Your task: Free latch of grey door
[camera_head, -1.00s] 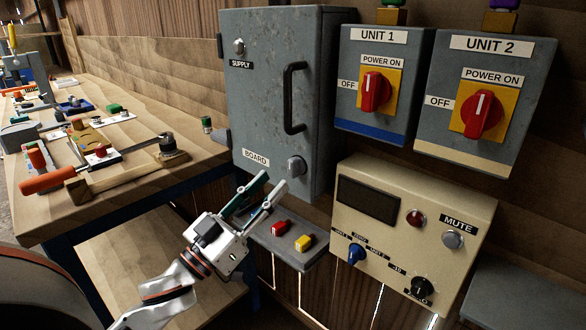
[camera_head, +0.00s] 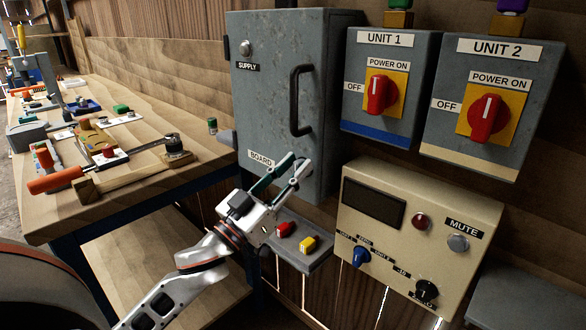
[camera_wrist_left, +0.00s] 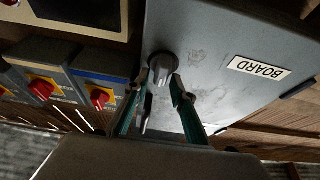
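The grey door (camera_head: 275,85) of the wall cabinet is closed, with a black bar handle (camera_head: 298,100). It carries a SUPPLY knob (camera_head: 245,48) at upper left and a BOARD label (camera_head: 261,160) low down. In the left wrist view the latch knob (camera_wrist_left: 162,64) stands between the tips of the two open fingers. I cannot tell whether either finger touches it. My right gripper is not in view.
A small shelf (camera_head: 312,262) with a red and a yellow block lies below the gripper. A beige panel (camera_head: 405,240) with knobs stands to the right, under the UNIT 1 (camera_head: 390,90) and UNIT 2 (camera_head: 490,105) switch boxes. A cluttered workbench (camera_head: 120,185) is at left.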

